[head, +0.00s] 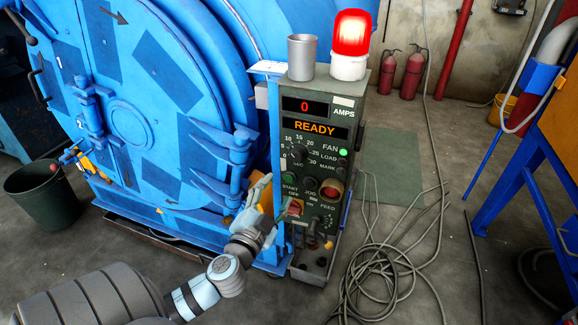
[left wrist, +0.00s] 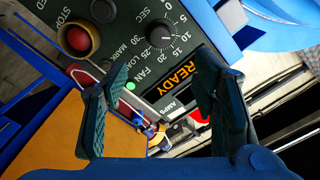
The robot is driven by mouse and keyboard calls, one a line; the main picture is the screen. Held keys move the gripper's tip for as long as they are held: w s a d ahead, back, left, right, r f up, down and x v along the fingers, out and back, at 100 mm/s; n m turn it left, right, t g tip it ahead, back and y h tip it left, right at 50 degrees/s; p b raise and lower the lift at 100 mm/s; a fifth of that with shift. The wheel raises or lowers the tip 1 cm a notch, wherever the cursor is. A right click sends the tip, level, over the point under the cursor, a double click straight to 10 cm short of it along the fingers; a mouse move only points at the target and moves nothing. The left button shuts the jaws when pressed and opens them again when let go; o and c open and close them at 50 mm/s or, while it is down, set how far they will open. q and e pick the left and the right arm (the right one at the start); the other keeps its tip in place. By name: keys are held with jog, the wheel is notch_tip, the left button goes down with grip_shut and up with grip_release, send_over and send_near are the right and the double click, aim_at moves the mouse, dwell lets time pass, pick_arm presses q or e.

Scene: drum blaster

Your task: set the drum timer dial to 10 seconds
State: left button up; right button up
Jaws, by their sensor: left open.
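The timer dial (head: 298,153) is a dark round knob on the grey control panel, below the READY display, with numbers from 0 to 30 around it. It also shows in the left wrist view (left wrist: 158,40), beyond the fingers. I cannot tell its setting for sure. My left gripper (head: 272,195) is in front of the panel's left edge, below and left of the dial. In the left wrist view its fingers (left wrist: 165,78) are spread, with nothing between them, apart from the panel face. My right gripper is not in view.
The control panel (head: 320,122) also carries a lit green FAN light (head: 343,152) and other buttons. A grey cup (head: 301,58) and a lit red beacon (head: 351,40) stand on top. The blue drum machine (head: 130,125) is at the left. Coiled cables (head: 375,280) lie on the floor.

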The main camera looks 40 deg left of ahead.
aim_at(295, 158)
pick_arm(q)
jog(key=x, duration=1.4)
jog(key=shift+w+a, duration=0.1)
jog(key=shift+w, duration=0.15)
jog(key=shift+c, duration=0.5)
jog(key=c, duration=1)
jog(key=shift+m, duration=0.3)
jog(key=shift+c, duration=0.2)
jog(key=o, duration=1.1)
jog(key=shift+o, duration=0.2)
jog(key=v, duration=1.2)
